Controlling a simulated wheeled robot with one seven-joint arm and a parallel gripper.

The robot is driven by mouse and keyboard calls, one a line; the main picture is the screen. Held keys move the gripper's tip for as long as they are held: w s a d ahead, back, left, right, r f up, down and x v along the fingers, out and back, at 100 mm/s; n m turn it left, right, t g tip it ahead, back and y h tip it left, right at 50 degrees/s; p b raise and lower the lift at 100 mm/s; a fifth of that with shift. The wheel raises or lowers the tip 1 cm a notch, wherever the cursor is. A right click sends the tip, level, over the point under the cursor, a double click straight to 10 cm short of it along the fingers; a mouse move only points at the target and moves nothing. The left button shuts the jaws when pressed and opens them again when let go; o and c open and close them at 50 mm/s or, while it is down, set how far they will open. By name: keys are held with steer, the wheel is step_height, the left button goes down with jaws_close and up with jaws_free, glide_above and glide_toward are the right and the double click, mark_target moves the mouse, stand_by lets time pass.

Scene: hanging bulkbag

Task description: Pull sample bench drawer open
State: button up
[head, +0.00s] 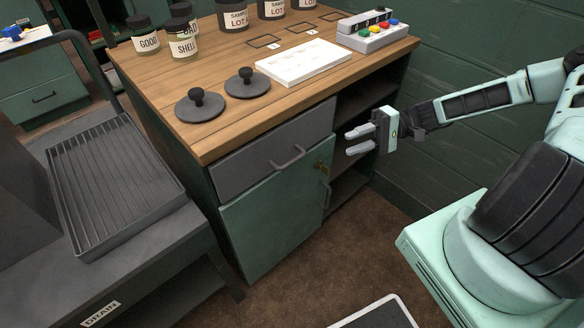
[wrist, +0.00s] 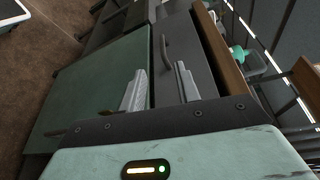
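The sample bench (head: 180,120) has a wooden top and a dark grey drawer (head: 240,160) at its upper front, which sits shut, flush with the front. A grey bar handle (head: 288,158) is on the drawer front. My gripper (head: 352,141) is to the right of the handle, in front of the open shelves, with its fingers apart and nothing between them. In the wrist view, my gripper (wrist: 160,88) shows two separated fingers, and the drawer handle (wrist: 166,53) appears beyond them, apart from both.
A green cupboard door (head: 270,225) with a brass latch (head: 319,166) is below the drawer. On the bench top are jars (head: 184,45), two black lids (head: 199,105), a white pad (head: 303,62) and a button box (head: 374,35). A grey drain bench (head: 120,270) with a ribbed tray (head: 115,175) stands at the left.

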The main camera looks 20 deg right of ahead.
mark_target(292, 161)
steer(key=shift+t, duration=0.3)
steer(key=a, duration=0.5)
steer(key=w+a+f, duration=0.1)
steer(key=a, duration=1)
steer(key=shift+w+a+f, duration=0.2)
steer(key=shift+a+f, duration=0.05)
steer(key=shift+f, duration=0.05)
jaws_close()
